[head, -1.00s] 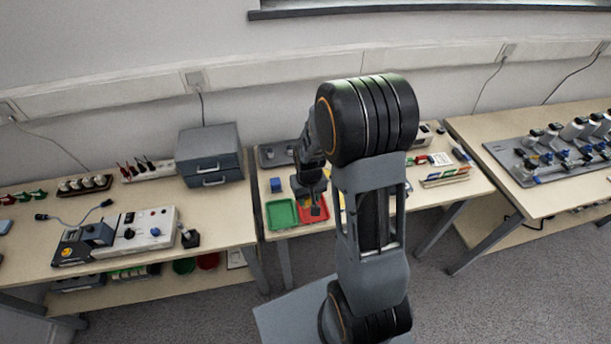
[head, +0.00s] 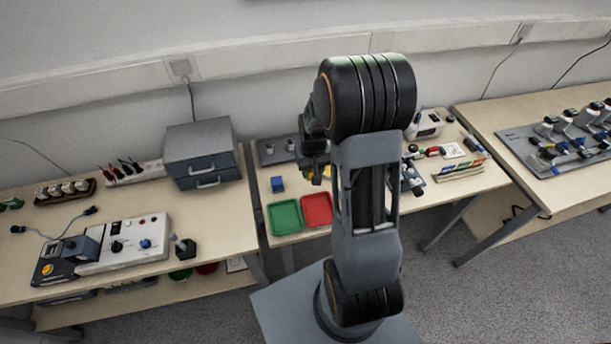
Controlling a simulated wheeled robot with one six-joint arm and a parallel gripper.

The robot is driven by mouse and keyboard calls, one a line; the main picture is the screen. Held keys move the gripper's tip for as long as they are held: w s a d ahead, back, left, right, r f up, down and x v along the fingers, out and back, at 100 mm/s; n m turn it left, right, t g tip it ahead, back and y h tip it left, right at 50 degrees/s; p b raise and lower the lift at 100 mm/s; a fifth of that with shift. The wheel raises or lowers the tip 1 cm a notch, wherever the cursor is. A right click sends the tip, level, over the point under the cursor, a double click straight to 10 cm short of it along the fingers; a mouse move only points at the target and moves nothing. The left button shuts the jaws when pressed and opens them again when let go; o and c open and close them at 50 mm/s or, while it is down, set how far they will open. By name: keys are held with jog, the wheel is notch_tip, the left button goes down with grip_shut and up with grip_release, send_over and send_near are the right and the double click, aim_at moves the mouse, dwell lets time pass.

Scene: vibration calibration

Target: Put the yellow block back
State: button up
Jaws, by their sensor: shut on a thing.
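My gripper (head: 315,175) is above the middle table, behind the red tray, partly covered by my own arm. It is shut on what looks like the yellow block; a small yellow patch (head: 327,172) shows beside the fingers. The grip itself is small and dark in this view. The red tray (head: 317,209) shows no object in its visible part, and its right side is close to my arm. The green tray (head: 285,217) to its left is empty. A blue block (head: 277,184) stands on the table behind the green tray.
A grey drawer cabinet (head: 202,155) stands on the left table. A grey plate with round fittings (head: 277,150) lies at the back of the middle table. Tools and a colour-tabbed rack (head: 459,168) are at right. My arm hides the table's centre.

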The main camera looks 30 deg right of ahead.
aim_at(306, 183)
jog(key=w+f, duration=0.2)
jog(key=f, duration=0.1)
jog(key=shift+w+a+f, duration=0.1)
jog(key=shift+w+f, duration=0.1)
jog(key=shift+w, duration=0.2)
jog(key=shift+w+f, duration=0.2)
jog(key=shift+f, duration=1.55)
jog(key=shift+f, duration=0.2)
jog(key=o, duration=0.9)
jog(key=r, duration=0.9)
jog(key=a+r, duration=0.1)
jog(key=r, duration=0.4)
jog(key=shift+s, duration=0.4)
jog(key=s+a+r+t, duration=0.1)
jog(key=s+a+r, duration=0.2)
jog(key=s, duration=0.2)
jog(key=s+a+r+n+t, duration=0.1)
jog(key=s+a+r, duration=0.2)
jog(key=s+r, duration=0.1)
jog(key=s+a+r+n+t, duration=0.1)
jog(key=s+a+r, duration=0.2)
jog(key=s, duration=0.3)
jog(key=shift+r, duration=0.4)
